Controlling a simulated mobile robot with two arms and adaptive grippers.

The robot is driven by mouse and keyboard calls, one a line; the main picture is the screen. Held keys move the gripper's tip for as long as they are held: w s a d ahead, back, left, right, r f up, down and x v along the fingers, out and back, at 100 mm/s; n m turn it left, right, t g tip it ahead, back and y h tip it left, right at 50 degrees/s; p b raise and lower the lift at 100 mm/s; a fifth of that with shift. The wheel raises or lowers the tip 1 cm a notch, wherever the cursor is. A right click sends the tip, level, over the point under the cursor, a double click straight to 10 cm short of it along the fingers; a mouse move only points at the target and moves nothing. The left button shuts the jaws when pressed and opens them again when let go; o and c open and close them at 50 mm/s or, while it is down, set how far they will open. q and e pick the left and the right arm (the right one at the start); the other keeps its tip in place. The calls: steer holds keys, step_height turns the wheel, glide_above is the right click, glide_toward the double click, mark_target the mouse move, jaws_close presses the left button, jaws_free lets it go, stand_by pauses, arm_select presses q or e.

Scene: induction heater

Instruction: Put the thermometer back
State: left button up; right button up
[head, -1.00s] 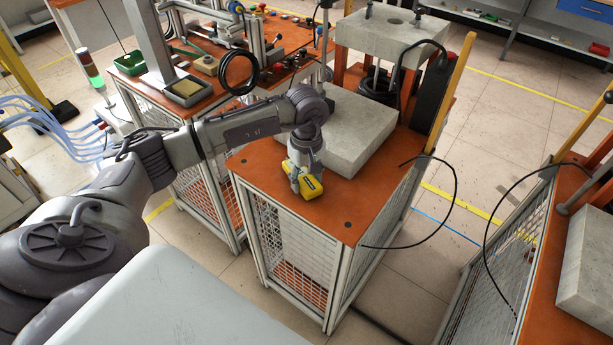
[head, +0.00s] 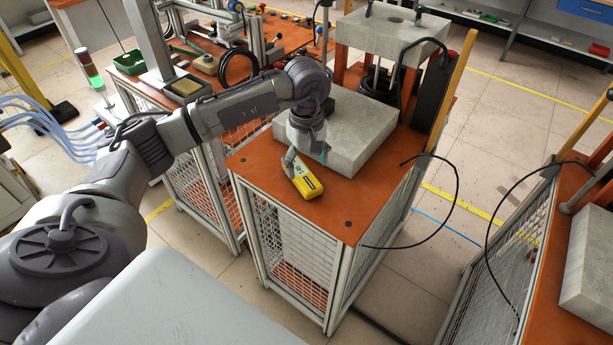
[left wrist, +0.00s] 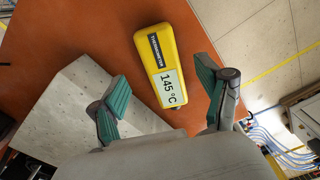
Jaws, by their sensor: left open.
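The yellow thermometer (head: 306,184) lies on the orange top of the caged stand (head: 345,213), in front of the grey concrete block. In the left wrist view the thermometer (left wrist: 157,50) shows its label and a display reading 145 °C. My left gripper (head: 305,158) is above and just behind it in the head view. Its green-padded fingers (left wrist: 163,97) are spread apart with nothing between their pads, and the thermometer's display end lies between and beyond them. I cannot tell the exact height of the fingers above it. My right gripper is not in view.
The concrete block (head: 350,130) stands right behind the thermometer; it also fills the lower left of the left wrist view (left wrist: 75,115). A black cable (head: 456,190) loops off the stand's right side. Another stand with a block (head: 590,260) is at the right.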

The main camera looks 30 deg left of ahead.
mark_target(306, 179)
arm_select(q)
step_height(306, 179, up, 7)
steer(key=shift+b, duration=0.45)
stand_by(0.3)
